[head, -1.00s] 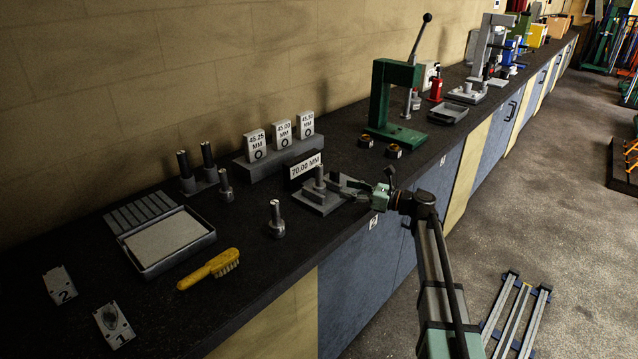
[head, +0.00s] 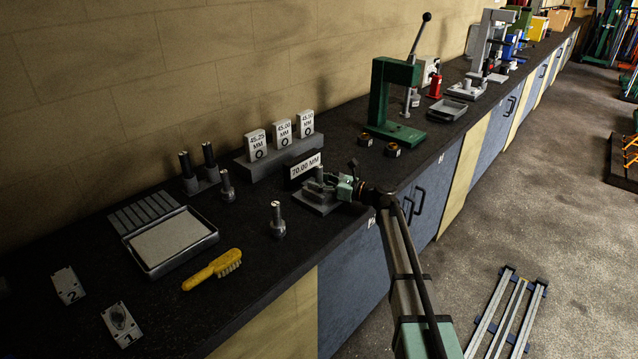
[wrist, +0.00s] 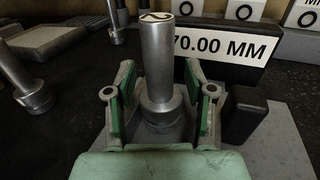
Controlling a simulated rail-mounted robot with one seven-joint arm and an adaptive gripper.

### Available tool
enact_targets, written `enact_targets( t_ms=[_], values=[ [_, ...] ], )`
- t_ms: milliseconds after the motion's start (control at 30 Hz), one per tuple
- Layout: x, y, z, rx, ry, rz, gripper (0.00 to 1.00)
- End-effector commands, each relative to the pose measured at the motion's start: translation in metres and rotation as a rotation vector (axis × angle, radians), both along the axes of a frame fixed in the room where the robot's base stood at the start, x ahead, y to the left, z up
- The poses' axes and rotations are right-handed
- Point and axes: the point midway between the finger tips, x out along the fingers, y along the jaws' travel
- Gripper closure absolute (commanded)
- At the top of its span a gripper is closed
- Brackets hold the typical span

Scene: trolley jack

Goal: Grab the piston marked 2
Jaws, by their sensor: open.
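The piston (wrist: 157,62) is a grey metal cylinder with a wider foot, and its top bears a mark that looks like a 2, seen upside down. It stands upright on a grey base block (head: 318,207) by the 70.00 MM sign (head: 305,167); its top also shows in the head view (head: 319,173). My gripper (wrist: 158,82) is open, with one green-padded finger on each side of the piston. Gaps show between both fingers and the shaft. In the head view my gripper (head: 336,184) hides part of the piston.
Another piston (head: 277,220) stands to the left, also in the wrist view (wrist: 30,85). More pistons (head: 226,186) stand farther back. A dark block (wrist: 243,115) sits close right of my gripper. A yellow brush (head: 212,269), a tray (head: 170,243) and a green press (head: 393,100) share the bench.

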Motion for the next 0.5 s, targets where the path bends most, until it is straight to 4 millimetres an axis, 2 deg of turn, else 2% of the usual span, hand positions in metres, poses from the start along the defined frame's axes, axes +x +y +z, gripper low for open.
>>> enact_targets(
  t_ms=[167,200,333,367,500],
  values=[
    [0.0001,0.0008,-0.0006,0.000,0.000,0.000,0.46],
    [0.0000,0.0007,-0.0006,0.000,0.000,0.000,0.50],
    [-0.0001,0.0007,-0.0006,0.000,0.000,0.000,0.96],
    [0.0000,0.0005,-0.0006,0.000,0.000,0.000,1.00],
    [-0.0001,0.0006,0.0004,0.002,0.000,0.000,1.00]
  ],
)
